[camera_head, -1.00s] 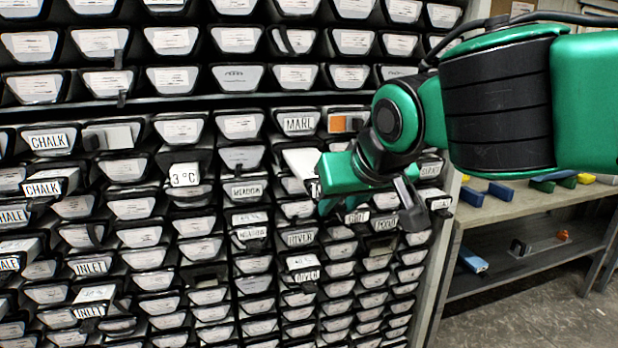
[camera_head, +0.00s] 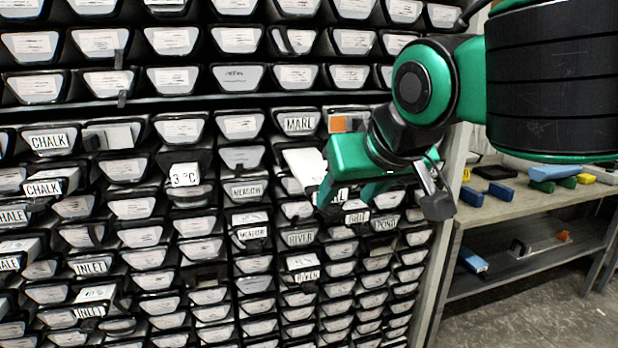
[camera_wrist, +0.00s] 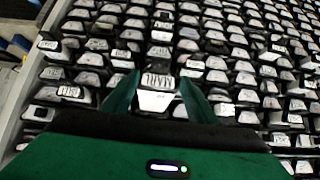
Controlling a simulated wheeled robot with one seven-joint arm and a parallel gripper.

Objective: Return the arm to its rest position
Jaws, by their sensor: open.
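My green gripper (camera_head: 348,196) is in front of the right part of the rack of core liners (camera_head: 230,105), with its fingers pointing down and toward the rack. In the wrist view my two green fingers (camera_wrist: 157,95) stand apart. Between and beyond them shows a white-topped liner with a label (camera_wrist: 157,82), whose wording is hard to read there. In the head view a white liner (camera_head: 305,165) sticks out of the rack just left of my gripper. I see nothing held, and the gap to the rack is hard to judge.
A shelf unit (camera_head: 490,212) with blue, green and yellow blocks stands at the right. Open floor (camera_head: 545,310) shows below right.

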